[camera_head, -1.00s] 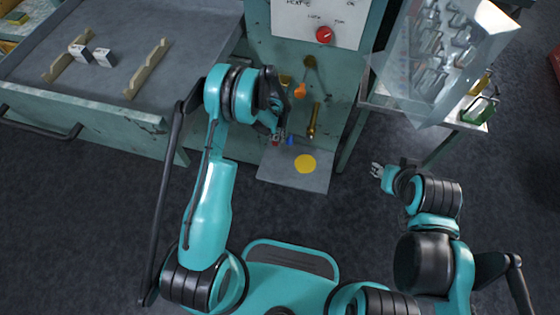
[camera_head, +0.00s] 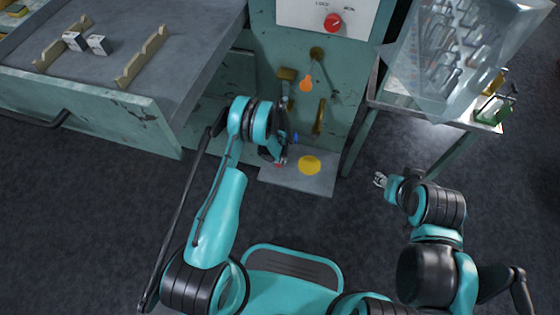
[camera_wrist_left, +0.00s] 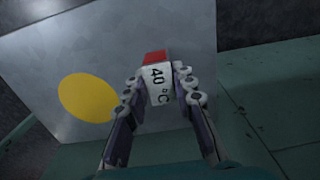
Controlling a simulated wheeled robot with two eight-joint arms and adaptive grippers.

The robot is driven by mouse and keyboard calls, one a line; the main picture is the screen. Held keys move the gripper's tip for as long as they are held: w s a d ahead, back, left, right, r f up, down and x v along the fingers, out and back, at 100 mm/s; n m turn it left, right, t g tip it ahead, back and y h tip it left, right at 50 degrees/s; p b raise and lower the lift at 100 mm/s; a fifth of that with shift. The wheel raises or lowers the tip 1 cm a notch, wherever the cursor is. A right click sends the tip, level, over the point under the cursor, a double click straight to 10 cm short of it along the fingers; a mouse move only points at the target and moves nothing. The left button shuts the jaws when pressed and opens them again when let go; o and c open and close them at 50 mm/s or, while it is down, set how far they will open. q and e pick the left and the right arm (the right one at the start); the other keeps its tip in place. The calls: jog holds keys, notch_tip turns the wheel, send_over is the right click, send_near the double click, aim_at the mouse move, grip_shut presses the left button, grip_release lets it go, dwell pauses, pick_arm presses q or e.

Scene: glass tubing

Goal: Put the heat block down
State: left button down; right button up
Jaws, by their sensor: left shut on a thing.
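The heat block (camera_wrist_left: 157,82) has a red end and a white face marked 40 °C in the left wrist view. My left gripper (camera_wrist_left: 156,84) is shut on it, one finger on each side. Behind the block is a grey plate (camera_wrist_left: 150,40) with a yellow disc (camera_wrist_left: 87,97). In the head view my left gripper (camera_head: 280,161) is over the left part of this plate (camera_head: 316,183), left of the yellow disc (camera_head: 309,165). I cannot tell whether the block touches the plate. My right gripper (camera_head: 380,180) is right of the plate, apart from it; its jaw opening is too small to read.
A teal cabinet panel with a red knob (camera_head: 332,22), an orange-ended lever (camera_head: 306,84) and brass fittings stands behind the plate. A workbench (camera_head: 110,70) with wooden racks and two white blocks is at left. A glassware case (camera_head: 455,60) stands at right.

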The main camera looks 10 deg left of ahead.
pick_arm(q)
jog(key=shift+f, duration=0.35)
jog(key=shift+r, duration=0.1)
jog(key=c, duration=1.3)
grip_release()
jog(key=shift+o, duration=0.2)
notch_tip(320, 180, up, 12)
jog(key=p, duration=0.4)
